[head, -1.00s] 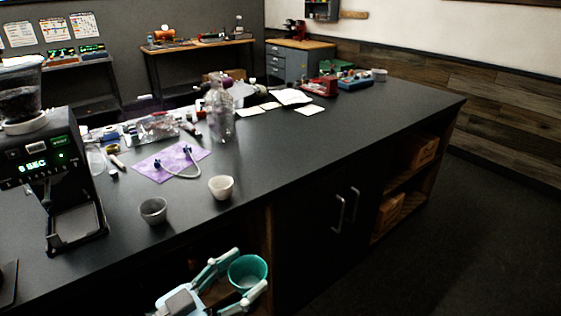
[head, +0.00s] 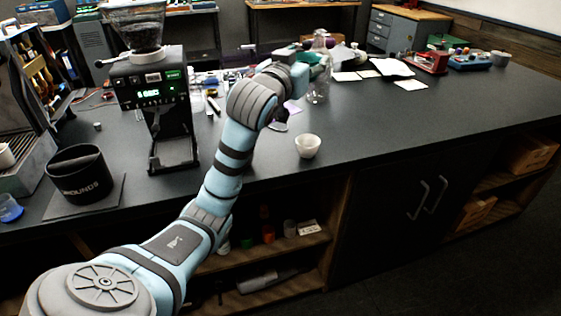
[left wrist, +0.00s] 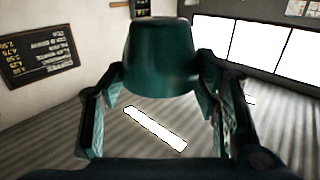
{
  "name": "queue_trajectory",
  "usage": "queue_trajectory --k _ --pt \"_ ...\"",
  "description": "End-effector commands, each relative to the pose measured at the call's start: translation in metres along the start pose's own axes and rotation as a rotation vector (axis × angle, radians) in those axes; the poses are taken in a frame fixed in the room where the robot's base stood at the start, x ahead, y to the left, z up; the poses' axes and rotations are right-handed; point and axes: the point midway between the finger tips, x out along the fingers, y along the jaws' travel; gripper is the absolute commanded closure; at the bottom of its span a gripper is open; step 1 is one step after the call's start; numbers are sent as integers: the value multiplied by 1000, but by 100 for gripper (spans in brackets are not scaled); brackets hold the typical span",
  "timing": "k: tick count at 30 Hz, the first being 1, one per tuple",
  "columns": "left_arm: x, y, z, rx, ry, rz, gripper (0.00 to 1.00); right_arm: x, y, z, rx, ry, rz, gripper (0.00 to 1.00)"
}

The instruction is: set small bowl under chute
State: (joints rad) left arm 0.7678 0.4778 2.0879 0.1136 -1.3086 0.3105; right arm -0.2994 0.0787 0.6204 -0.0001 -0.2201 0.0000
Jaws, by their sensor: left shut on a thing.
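The coffee grinder (head: 150,90), with its lit display and dark chute area above a tray (head: 173,152), stands on the counter left of my arm. My left gripper (head: 312,58) is far out over the counter near the clear bottle, small and partly hidden by its own wrist. In the left wrist view its fingers are shut on a dark teal bowl (left wrist: 160,58), held between the two fingertips. A small white bowl (head: 308,146) stands upright on the counter, right of my arm and apart from the gripper. My right gripper is out of view.
A black knock box (head: 80,174) stands on a mat at the left. A clear bottle (head: 318,85) stands behind the white bowl, with papers (head: 390,66) beyond. My left arm crosses the counter's front edge. The counter's right half is mostly clear.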

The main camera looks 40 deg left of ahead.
Motion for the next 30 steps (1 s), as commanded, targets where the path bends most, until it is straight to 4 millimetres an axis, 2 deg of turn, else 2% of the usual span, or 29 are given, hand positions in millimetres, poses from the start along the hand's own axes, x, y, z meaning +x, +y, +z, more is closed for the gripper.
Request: queue_trajectory --k 1,3,9,20,23,30 --pt "8 -15 10 1 -7 -60 74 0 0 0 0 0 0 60" --pt "14 -32 28 3 -7 -129 74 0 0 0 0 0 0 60" --pt "17 -64 58 3 -1 -262 74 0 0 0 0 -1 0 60" --pt "16 -67 66 1 0 -278 74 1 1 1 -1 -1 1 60" --pt "16 -67 89 2 -3 -277 74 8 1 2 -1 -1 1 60" --pt "15 -67 178 3 -4 -276 74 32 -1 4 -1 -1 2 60"
